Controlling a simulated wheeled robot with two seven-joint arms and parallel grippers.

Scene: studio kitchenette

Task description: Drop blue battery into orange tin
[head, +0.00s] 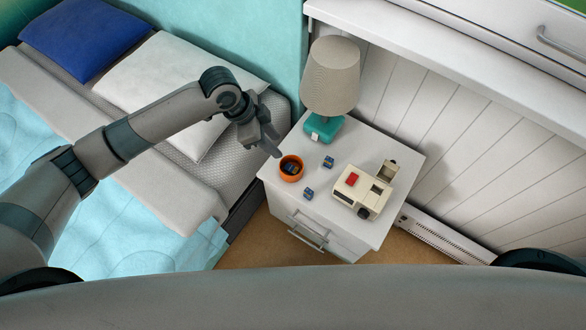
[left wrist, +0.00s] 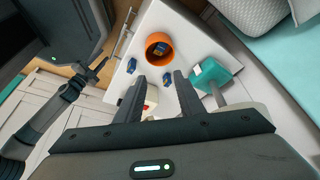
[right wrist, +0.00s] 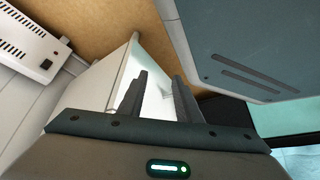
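The orange tin (head: 291,178) stands on the white nightstand; a dark blue battery (head: 291,168) lies inside it. Two more blue batteries with yellowish marks lie loose on the top, one right of the tin (head: 328,162) and one in front of it (head: 308,193). The left wrist view shows the tin (left wrist: 152,39) and the loose batteries (left wrist: 132,66) (left wrist: 167,78) beyond the fingertips. My left gripper (head: 270,141) is open and empty, above the nightstand's left edge beside the tin. My right gripper (right wrist: 160,77) is open and empty, low beside the nightstand, outside the head view.
A lamp with a teal base (head: 323,127) stands at the back of the nightstand (head: 390,225). A cream instant camera (head: 362,190) with a red part stands at its right. A bed (head: 150,170) is on the left. A wall heater (head: 440,236) is on the right.

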